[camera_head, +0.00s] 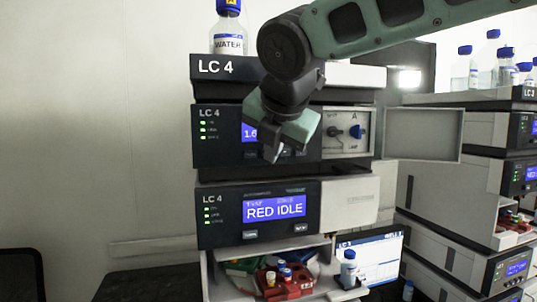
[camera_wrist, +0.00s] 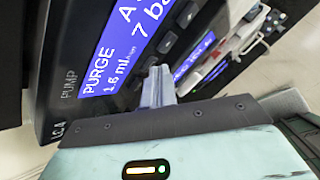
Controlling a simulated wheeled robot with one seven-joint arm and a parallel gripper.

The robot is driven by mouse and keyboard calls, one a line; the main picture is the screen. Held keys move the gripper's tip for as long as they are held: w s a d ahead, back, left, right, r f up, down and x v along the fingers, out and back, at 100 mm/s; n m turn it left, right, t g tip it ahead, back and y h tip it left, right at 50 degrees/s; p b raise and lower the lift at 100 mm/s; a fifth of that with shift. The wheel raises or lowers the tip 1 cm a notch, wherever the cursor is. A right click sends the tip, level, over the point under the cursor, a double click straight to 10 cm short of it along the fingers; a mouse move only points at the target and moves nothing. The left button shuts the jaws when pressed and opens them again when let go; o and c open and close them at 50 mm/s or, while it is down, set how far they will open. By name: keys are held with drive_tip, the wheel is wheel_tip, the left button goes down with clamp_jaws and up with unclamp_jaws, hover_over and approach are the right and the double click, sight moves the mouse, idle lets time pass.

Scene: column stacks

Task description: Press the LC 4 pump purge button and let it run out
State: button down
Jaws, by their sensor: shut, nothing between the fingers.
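The LC 4 pump (camera_head: 222,133) is the upper module of the LC 4 stack, with green status lights and a blue display partly hidden by my gripper. In the wrist view the pump display (camera_wrist: 120,45) reads PURGE and 1.6 ml/min. A row of dark buttons (camera_wrist: 166,45) runs beside the display; I cannot read their labels. My gripper (camera_head: 272,154) is in front of the pump's front panel. In the wrist view its shut, empty fingertips (camera_wrist: 157,82) point at the button row. They hide part of it, and I cannot tell whether they touch a button.
A lower LC 4 module (camera_head: 274,209) shows RED IDLE. Below it, an open compartment holds a red vial rack (camera_head: 285,282). A door panel (camera_head: 424,134) stands open right of the pump valves. A WATER bottle (camera_head: 229,40) stands on top. Another stack (camera_head: 450,190) is at right.

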drive_tip(key=shift+s+d, duration=0.2)
drive_tip(key=shift+s, duration=0.55)
drive_tip(key=shift+s+d+b, duration=0.25)
drive_tip(key=shift+s+b, duration=0.1)
drive_tip(key=shift+s, duration=0.45)
drive_tip(key=shift+s+d+b, duration=0.2)
drive_tip(key=shift+s+b, duration=0.1)
drive_tip(key=shift+s, duration=0.55)
drive_tip(key=shift+s+d+b, duration=0.25)
drive_tip(key=shift+s+b, duration=0.1)
drive_tip(key=shift+s, duration=0.45)
drive_tip(key=s+d+f+m+g+b, duration=0.3)
drive_tip(key=s+f+m, duration=0.4)
drive_tip(key=f, duration=0.7)
drive_tip(key=s+d+f+m+g+b, duration=0.2)
drive_tip(key=s+d+f+m+b, duration=0.2)
drive_tip(key=f, duration=0.9)
drive_tip(key=s+d+f+m+g+h+b, duration=0.1)
drive_tip(key=s+d+f+m+g+b, duration=0.2)
drive_tip(key=s+f+m, duration=0.8)
wheel_tip(320, 180, down, 4)
drive_tip(key=shift+d+r+m+g+b, duration=0.2)
drive_tip(key=shift+d+m+g+b, duration=0.1)
drive_tip(key=shift+d+m+b, duration=0.3)
